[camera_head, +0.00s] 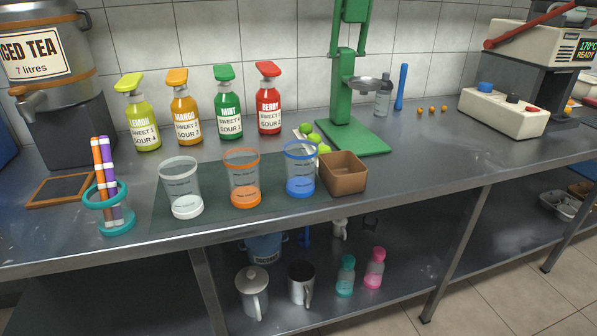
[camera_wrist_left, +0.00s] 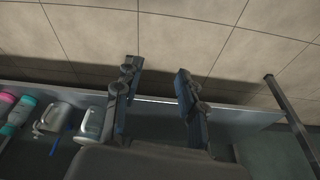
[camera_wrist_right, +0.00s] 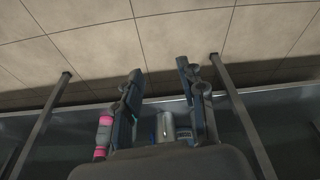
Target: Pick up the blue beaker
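The blue beaker (camera_head: 300,170) stands upright on a dark mat (camera_head: 223,208) on the metal counter. It is clear, with a blue rim and a blue base. An orange beaker (camera_head: 243,178) and a white beaker (camera_head: 182,187) stand to its left. Neither gripper shows in the head view. My left gripper (camera_wrist_left: 157,88) is open and empty in the left wrist view, with floor tiles and the lower shelf behind it. My right gripper (camera_wrist_right: 160,85) is open and empty in the right wrist view. The beaker shows in neither wrist view.
A brown box (camera_head: 343,174) stands close to the blue beaker's right, and a green press (camera_head: 345,100) is behind it. Several syrup bottles (camera_head: 228,108) line the back. A teal holder with sticks (camera_head: 108,205) is at left. The counter right of the brown box is clear.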

